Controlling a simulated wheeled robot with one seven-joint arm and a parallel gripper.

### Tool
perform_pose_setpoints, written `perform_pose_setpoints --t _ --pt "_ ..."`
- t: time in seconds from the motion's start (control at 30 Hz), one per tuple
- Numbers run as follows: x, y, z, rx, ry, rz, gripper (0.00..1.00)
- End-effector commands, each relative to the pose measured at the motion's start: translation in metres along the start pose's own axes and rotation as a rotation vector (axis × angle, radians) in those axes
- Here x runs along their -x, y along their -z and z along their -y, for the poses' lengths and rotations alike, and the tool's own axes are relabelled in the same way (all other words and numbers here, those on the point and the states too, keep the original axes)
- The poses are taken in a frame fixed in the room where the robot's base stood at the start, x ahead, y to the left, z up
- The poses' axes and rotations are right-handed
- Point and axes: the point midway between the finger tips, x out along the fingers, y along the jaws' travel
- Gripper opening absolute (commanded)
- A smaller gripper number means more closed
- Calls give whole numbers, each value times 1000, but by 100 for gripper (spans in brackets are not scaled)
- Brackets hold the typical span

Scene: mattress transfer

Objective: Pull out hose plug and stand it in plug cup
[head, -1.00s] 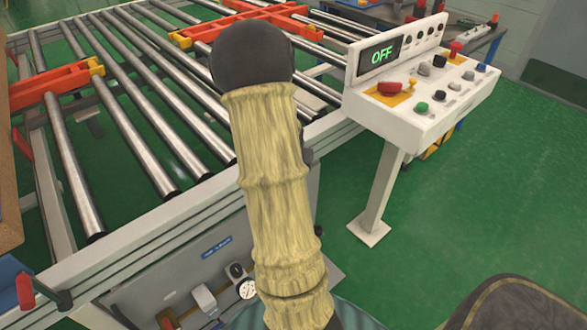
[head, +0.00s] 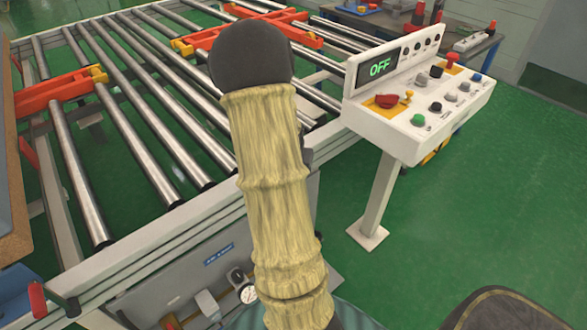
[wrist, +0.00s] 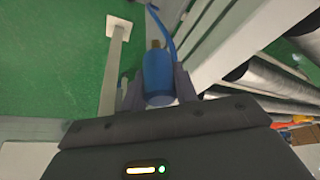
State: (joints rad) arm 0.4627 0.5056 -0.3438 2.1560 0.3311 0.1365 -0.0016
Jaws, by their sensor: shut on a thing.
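The hose plug (wrist: 158,75) shows in the wrist view as a blue cylinder with a brass-coloured tip at its far end. My gripper (wrist: 159,84) is shut on it, one dark finger on each side. A thin blue hose (wrist: 163,22) runs beyond the plug; I cannot tell whether it joins the tip. In the head view my own sleeved arm hides the gripper and plug. I cannot make out the plug cup in either view.
The roller conveyor (head: 150,137) fills the left. A white control console (head: 420,117) reading OFF stands right on a post. A gauge (head: 244,288) and fittings sit on the low panel (head: 190,279). Green floor (head: 480,210) is open at right.

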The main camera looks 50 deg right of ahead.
Motion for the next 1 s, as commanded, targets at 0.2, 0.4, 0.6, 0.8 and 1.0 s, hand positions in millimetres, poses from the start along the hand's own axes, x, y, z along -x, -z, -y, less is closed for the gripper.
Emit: perform_pose_setpoints --t 0.2,0.4,0.6,0.8,1.0 --pt "10 4 0 0 0 -1 4" --pt "18 8 0 0 0 -1 4" --pt "20 9 0 0 0 -1 4" --pt "20 8 0 0 0 -1 4" --pt "17 3 12 39 10 1 4"
